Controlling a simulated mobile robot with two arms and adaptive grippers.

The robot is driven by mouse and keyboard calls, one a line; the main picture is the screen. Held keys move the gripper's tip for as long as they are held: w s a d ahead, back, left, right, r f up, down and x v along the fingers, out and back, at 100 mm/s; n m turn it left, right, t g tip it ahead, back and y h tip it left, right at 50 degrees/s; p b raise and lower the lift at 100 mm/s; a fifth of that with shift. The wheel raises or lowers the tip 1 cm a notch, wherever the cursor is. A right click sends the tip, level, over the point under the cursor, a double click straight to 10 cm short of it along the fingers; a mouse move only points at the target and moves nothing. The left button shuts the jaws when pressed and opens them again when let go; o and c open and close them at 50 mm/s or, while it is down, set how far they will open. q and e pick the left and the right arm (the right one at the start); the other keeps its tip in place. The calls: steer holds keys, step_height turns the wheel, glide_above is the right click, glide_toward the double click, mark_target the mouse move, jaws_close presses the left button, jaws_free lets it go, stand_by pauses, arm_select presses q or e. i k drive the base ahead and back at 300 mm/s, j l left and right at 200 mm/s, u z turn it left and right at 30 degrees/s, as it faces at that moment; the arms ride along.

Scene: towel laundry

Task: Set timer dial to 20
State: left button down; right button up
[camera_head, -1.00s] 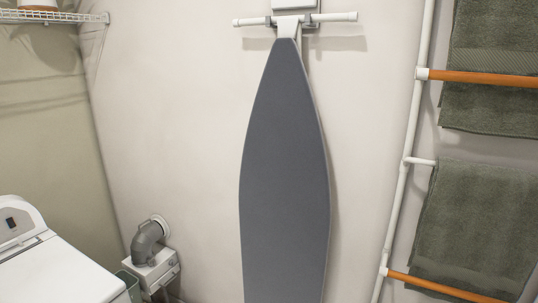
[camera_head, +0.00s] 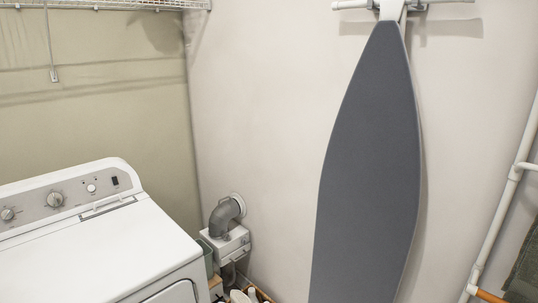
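A white top-loading machine (camera_head: 110,250) stands at the lower left, with a raised grey control panel (camera_head: 75,195) along its back. The panel carries a large round dial (camera_head: 55,199), another dial (camera_head: 8,214) at the left picture edge, a small knob (camera_head: 91,188) and a dark switch (camera_head: 115,181). I cannot tell which one is the timer dial, and the markings are too small to read. Neither of my grippers is in view.
An ironing board (camera_head: 370,165) hangs on the wall right of centre. A grey vent pipe (camera_head: 227,213) and white box (camera_head: 228,243) are beside the machine, with small items on the floor. A wire shelf (camera_head: 110,4) is above. A white rack (camera_head: 513,180) stands at right.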

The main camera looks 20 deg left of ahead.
mark_target(55, 200)
steer(key=u, duration=1.95)
